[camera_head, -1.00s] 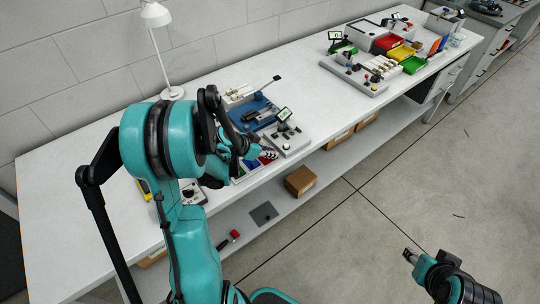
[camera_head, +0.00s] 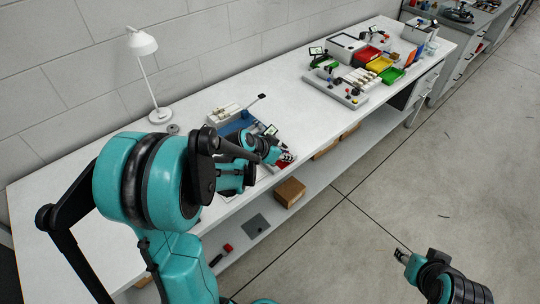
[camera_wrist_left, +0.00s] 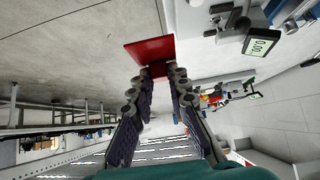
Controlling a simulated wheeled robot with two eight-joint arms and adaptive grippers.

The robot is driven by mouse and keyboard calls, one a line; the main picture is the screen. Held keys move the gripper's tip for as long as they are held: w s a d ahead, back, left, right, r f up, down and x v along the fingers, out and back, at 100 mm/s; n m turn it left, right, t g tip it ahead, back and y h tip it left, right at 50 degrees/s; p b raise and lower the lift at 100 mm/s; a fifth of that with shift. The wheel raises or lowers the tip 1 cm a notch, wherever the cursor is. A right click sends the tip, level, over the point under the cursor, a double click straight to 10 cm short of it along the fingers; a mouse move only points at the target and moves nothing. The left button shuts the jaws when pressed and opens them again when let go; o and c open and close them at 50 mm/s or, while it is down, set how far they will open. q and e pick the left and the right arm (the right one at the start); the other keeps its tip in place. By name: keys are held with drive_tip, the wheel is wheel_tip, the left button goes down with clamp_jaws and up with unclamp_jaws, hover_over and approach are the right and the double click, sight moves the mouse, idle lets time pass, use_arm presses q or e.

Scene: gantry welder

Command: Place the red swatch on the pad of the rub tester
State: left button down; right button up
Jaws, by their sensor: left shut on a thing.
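My left gripper (camera_head: 286,156) is over the front edge of the bench. In the left wrist view its fingers (camera_wrist_left: 157,72) are shut on a flat red swatch (camera_wrist_left: 148,51), which sticks out past the fingertips. A grey instrument with a small display (camera_head: 271,130) stands just behind the gripper; the display (camera_wrist_left: 261,42) reads 0.00 in the wrist view. A blue device (camera_head: 234,127) is beside it, partly hidden by my left arm. I cannot tell which of them is the rub tester, and no pad shows clearly. My right gripper (camera_head: 402,253) is over the floor, its jaws unclear.
A white lamp (camera_head: 146,75) stands at the back of the bench. Another station with a grey base (camera_head: 340,88) and red, yellow and green bins (camera_head: 380,63) is farther right. A cardboard box (camera_head: 290,192) sits on the lower shelf. The bench between the stations is clear.

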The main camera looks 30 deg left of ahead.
use_arm(q)
drive_tip(key=shift+w+d+r, duration=0.15)
drive_tip(key=shift+d+r, duration=0.1)
drive_tip(key=shift+d, duration=0.2)
drive_tip(key=shift+w+d+r, duration=0.1)
drive_tip(key=shift+d+r, duration=0.15)
drive_tip(key=shift+d, duration=0.2)
drive_tip(key=shift+s+d+f, duration=0.2)
drive_tip(key=shift+d+f, duration=0.05)
drive_tip(key=s+d+f+n+y, duration=0.3)
drive_tip(key=s+d+n, duration=0.1)
drive_tip(key=s, duration=0.1)
drive_tip(key=shift+s+n+t+y, duration=0.15)
drive_tip(key=shift+n+t+y, duration=0.15)
drive_tip(key=shift+t, duration=0.1)
